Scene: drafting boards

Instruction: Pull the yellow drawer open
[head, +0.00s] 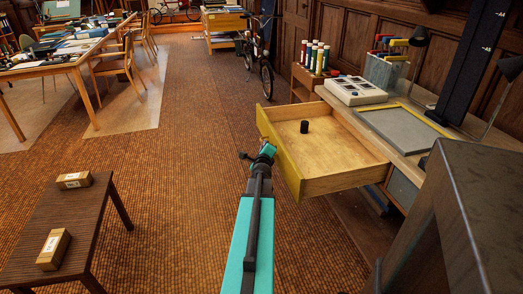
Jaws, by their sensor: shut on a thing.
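The yellow drawer (288,168) stands well out from the desk on the right, with its bare wooden inside in plain view. A small black cylinder (304,127) stands upright on the drawer's floor. My gripper (268,149) is at the outer side of the yellow front, near its middle, shut on the drawer's handle. The handle itself is hidden by the gripper, and the fingertips are small and hard to make out.
The desk top (408,138) holds a pale device (356,91), a grey yellow-edged board (403,124) and lamps. A low dark table (75,225) with two small boxes stands at lower left. A bicycle (262,65) stands behind the drawer. The brown floor left of the drawer is clear.

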